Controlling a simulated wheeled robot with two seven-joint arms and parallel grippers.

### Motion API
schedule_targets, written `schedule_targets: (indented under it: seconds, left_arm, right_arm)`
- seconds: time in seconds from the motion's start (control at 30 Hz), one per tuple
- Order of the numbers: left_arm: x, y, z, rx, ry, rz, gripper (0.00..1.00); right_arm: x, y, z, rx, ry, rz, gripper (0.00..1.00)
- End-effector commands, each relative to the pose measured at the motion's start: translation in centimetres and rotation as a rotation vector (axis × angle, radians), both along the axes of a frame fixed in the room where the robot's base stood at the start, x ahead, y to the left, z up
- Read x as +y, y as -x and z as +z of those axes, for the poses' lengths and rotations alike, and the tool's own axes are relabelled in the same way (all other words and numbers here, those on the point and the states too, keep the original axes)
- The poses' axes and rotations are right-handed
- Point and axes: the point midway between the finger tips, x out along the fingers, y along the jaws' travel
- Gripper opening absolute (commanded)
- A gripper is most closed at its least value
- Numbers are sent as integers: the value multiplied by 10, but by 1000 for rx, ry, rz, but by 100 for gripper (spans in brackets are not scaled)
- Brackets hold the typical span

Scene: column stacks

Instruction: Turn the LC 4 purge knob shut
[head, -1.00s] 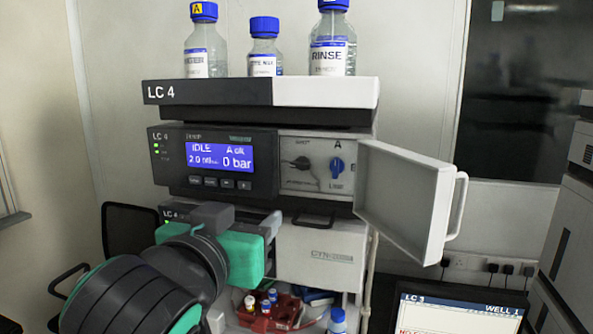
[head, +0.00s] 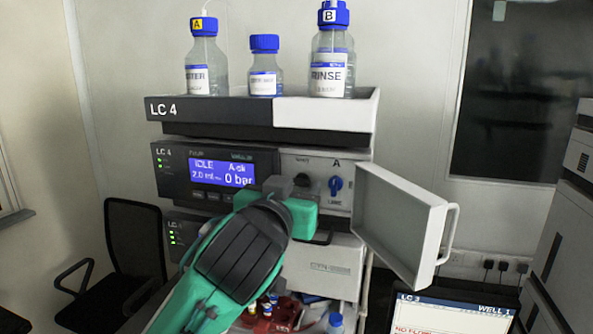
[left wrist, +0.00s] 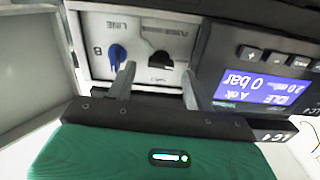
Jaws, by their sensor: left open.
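The LC 4 pump module (head: 215,170) has a lit blue display reading IDLE and 0 bar. To the right of the display is a light panel with a black knob (head: 302,179) and a blue selector knob (head: 335,184) marked LINE. My left gripper (head: 289,187) is in front of the black knob, partly covering it. In the left wrist view, which is upside down, the open fingers (left wrist: 158,76) reach toward the panel, with the black knob (left wrist: 160,61) between their tips and the blue knob (left wrist: 117,54) by one finger. I cannot tell any contact. My right gripper is not in view.
A white door (head: 402,222) stands open to the right of the panel. Several blue-capped bottles stand on the top tray (head: 325,112). A red rack (head: 268,318) with small vials is below. A screen marked LC 3 (head: 455,316) is at lower right.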

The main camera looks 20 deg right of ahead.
Motion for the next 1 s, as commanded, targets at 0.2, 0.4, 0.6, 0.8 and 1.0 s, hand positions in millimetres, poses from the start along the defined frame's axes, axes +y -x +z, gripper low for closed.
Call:
schedule_targets:
  seconds: [0.2, 0.4, 0.6, 0.8, 1.0]
  left_arm:
    - [-9, -14, 0, 0, -1, 1, 53]
    - [-10, -15, -1, -1, -1, 0, 53]
    - [-9, -15, -1, -1, -1, 0, 33]
    - [-9, -15, -1, -1, -1, 1, 8]
    - [-9, -15, -1, -12, -17, 1, 8]
  right_arm:
    - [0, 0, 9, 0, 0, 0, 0]
    - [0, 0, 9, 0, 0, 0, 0]
    - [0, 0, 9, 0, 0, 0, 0]
    - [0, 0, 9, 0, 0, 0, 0]
    - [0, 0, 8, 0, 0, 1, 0]
